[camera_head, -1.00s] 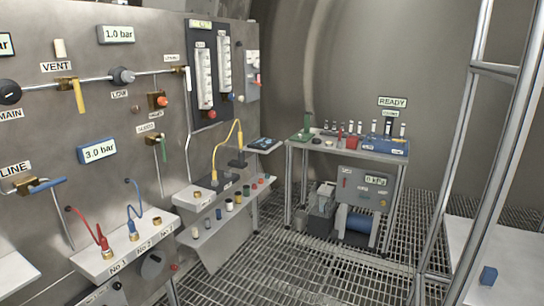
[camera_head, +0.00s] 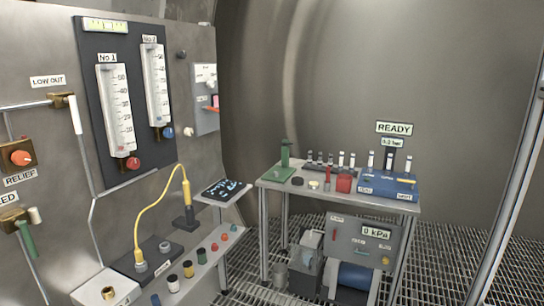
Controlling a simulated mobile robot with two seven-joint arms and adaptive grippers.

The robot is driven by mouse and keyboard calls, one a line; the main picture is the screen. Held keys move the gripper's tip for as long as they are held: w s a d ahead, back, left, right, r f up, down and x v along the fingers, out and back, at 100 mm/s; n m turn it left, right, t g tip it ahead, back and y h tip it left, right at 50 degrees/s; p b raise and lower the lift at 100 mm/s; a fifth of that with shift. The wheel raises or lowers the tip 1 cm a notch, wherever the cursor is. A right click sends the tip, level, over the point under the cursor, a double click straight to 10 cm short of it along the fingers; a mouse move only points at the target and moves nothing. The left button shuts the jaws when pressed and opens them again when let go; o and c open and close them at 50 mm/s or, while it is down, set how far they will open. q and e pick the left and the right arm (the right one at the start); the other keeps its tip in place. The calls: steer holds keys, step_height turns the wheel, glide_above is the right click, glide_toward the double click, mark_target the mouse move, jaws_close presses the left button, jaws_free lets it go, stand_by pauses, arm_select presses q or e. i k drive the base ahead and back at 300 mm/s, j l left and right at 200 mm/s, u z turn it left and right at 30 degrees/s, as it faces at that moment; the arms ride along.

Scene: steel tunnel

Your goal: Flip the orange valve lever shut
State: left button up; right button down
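No lever stands out as clearly orange. A small red-orange lever-like part (camera_head: 213,107) sticks out from a grey box (camera_head: 206,92) on the wall, right of the flow tubes; its exact shape is too small to tell. A round orange knob (camera_head: 22,157) sits on a brass fitting above the RELIEF label at the left edge. A small red handle (camera_head: 334,234) shows on the grey unit with the 0 kPa display (camera_head: 375,232) under the far table. Neither of my grippers is in view.
The far table (camera_head: 408,205) holds a blue rack, vials and a green stand (camera_head: 285,155). A wall shelf (camera_head: 207,262) carries several coloured caps. A yellow cable (camera_head: 150,213) arches above it. A metal post (camera_head: 512,190) stands at right. Grating floor (camera_head: 440,260) lies open between.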

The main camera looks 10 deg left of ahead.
mark_target(205, 108)
steer(key=i+l+u, duration=0.15)
steer(key=i+u, duration=0.3)
steer(key=i, duration=0.2)
steer(key=i+l+u, duration=0.45)
steer(key=i, duration=0.15)
steer(key=i+l+u, duration=0.9)
steer(key=l, duration=0.35)
